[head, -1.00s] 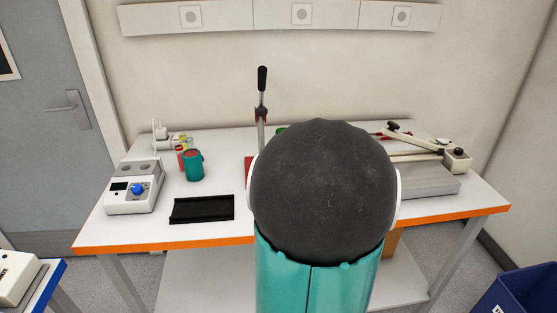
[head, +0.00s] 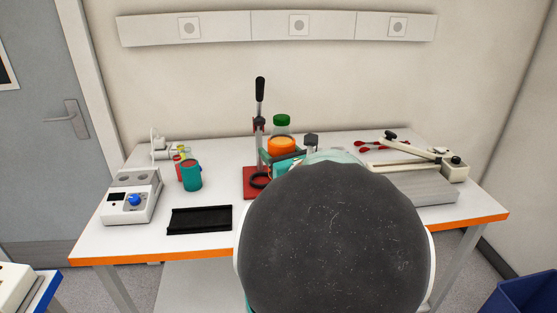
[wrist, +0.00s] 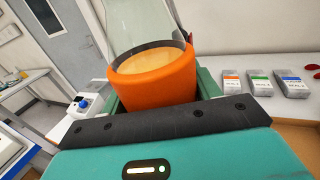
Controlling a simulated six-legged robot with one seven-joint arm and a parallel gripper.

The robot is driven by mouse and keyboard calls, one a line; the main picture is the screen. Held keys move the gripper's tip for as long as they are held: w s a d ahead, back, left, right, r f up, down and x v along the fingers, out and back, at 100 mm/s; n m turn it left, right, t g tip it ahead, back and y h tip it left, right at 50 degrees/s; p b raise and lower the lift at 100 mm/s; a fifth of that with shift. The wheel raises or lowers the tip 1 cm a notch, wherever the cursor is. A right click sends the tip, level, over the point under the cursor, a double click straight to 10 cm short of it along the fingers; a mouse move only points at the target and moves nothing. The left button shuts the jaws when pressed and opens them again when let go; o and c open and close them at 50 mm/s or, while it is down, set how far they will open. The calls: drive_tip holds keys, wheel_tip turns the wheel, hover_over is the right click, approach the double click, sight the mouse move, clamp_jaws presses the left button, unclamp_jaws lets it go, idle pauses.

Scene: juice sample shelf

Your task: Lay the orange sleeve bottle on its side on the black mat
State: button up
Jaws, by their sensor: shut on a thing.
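The orange sleeve bottle (head: 281,146) has a clear upper part, a green cap and a thick orange band. It stands upright in the head view, right of the red lever press. My gripper (head: 286,158) is shut on it at the orange sleeve. In the wrist view the orange sleeve (wrist: 155,76) sits between my green fingers (wrist: 160,92). The bottle's base is hidden, so I cannot tell whether it touches the table. The black mat (head: 200,220) lies empty at the table's front left, with raised edges.
The red lever press (head: 252,190) stands close left of the bottle. A teal cup (head: 192,176) and a white device with a blue knob (head: 130,205) are near the mat. A paper trimmer (head: 420,185) is at right. Several labelled boxes (wrist: 260,83) show in the wrist view.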

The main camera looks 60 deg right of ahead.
sight(278, 131)
drive_tip(key=shift+r, duration=2.9)
drive_tip(key=shift+w+f, duration=0.1)
